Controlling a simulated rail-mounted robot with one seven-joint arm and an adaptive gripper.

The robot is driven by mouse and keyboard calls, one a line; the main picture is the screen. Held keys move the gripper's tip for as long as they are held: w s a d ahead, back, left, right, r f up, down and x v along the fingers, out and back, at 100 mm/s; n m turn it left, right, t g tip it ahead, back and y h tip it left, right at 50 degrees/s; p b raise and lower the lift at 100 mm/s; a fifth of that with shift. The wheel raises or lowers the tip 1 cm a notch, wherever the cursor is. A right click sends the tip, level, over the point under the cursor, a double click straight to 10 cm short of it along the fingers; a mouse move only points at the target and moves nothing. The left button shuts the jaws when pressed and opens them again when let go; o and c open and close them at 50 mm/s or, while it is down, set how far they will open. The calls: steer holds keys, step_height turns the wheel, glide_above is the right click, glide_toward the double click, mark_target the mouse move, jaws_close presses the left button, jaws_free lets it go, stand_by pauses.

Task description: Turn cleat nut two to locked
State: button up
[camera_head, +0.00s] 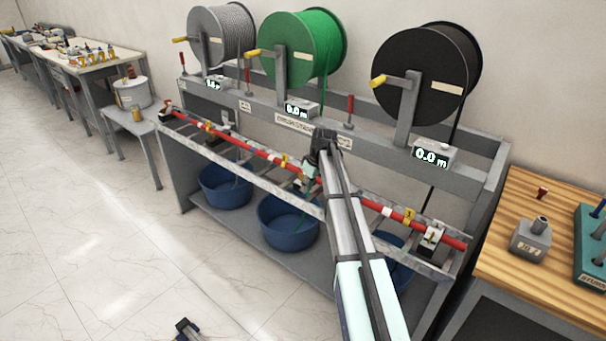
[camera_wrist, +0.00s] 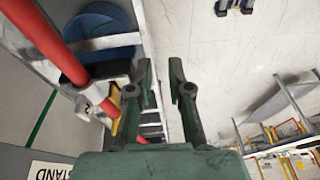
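My gripper (camera_head: 322,152) is over the middle of the cable rack in the head view, partly hidden by my arm. In the wrist view my gripper (camera_wrist: 161,72) has its two fingers apart with nothing between them. A long red bar (camera_head: 372,205) runs along the front of the rack with yellow tags and small fittings. It also shows at the left of the wrist view (camera_wrist: 45,38), beside the left finger.
Grey, green (camera_head: 302,50) and black (camera_head: 425,75) cable reels stand above the bar. Blue tubs (camera_head: 288,226) sit on the shelf below. A wooden bench (camera_head: 520,265) is at the right. The floor in front is mostly clear.

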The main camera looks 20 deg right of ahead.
steer(key=t, duration=0.2)
glide_toward(302, 177)
steer(key=shift+n, duration=0.4)
steer(key=p+x, duration=0.1)
steer(key=x, duration=0.1)
steer(key=p+x, duration=0.2)
steer(key=x, duration=0.1)
steer(key=p+x, duration=0.2)
steer(key=x, duration=0.1)
steer(key=shift+w, duration=0.3)
steer(key=shift+g, duration=0.3)
jaws_close()
